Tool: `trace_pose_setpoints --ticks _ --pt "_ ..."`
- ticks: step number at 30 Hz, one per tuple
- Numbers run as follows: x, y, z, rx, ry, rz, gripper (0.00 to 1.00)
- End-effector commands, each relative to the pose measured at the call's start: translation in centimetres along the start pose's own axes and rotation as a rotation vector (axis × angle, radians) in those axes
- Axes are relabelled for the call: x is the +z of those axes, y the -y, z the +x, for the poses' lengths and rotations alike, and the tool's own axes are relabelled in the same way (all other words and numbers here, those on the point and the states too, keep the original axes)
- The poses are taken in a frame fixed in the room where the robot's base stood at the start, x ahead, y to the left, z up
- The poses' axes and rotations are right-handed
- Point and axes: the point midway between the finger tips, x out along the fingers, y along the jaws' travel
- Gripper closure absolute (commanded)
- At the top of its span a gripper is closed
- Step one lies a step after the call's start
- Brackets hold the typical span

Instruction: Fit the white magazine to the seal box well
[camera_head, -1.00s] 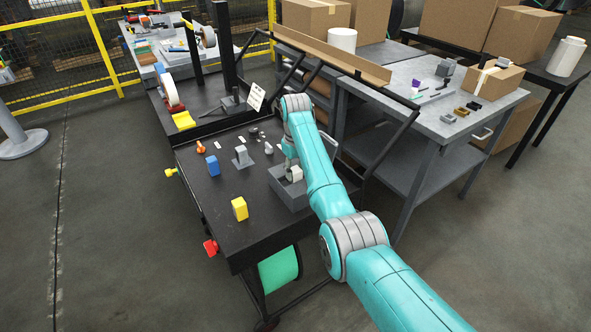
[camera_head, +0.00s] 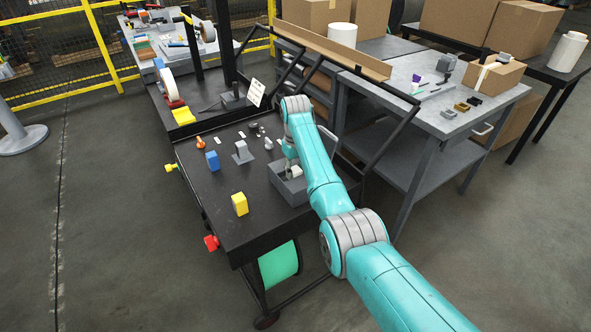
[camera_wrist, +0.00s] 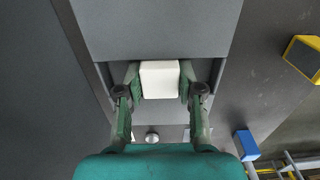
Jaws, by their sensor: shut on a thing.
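The white magazine (camera_wrist: 159,80) is a pale block gripped between both fingers of my gripper (camera_wrist: 159,84) in the wrist view. In the head view the magazine (camera_head: 295,171) shows at the mouth of the grey seal box (camera_head: 292,188), beside my gripper (camera_head: 290,161). The wrist view shows the seal box (camera_wrist: 160,30) as a broad grey face with a dark recess around the magazine and fingertips. The magazine's lower end is hidden, so I cannot tell whether it touches the well floor.
A yellow block (camera_head: 240,203), a blue block (camera_head: 212,161) and a grey fixture (camera_head: 243,152) stand on the dark bench (camera_head: 200,210) left of the box. Small parts lie behind. A black frame rail (camera_head: 390,138) rises at the right.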

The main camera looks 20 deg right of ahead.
Motion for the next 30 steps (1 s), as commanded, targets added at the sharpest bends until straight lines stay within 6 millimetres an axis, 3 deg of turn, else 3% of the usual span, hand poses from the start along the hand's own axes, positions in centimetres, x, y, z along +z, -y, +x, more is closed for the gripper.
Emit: trace_pose_setpoints --ticks 1,4,5,17,30 --pt "0.0 0.0 0.1 0.000 0.000 0.000 0.61" --pt "0.0 0.0 0.1 0.000 0.001 0.000 0.36" --pt "0.0 0.0 0.2 0.000 0.001 0.000 0.34" --pt "0.0 0.0 -0.5 0.000 0.000 0.000 0.34" --pt "-0.1 0.0 -8.4 0.000 -0.001 0.000 0.34"
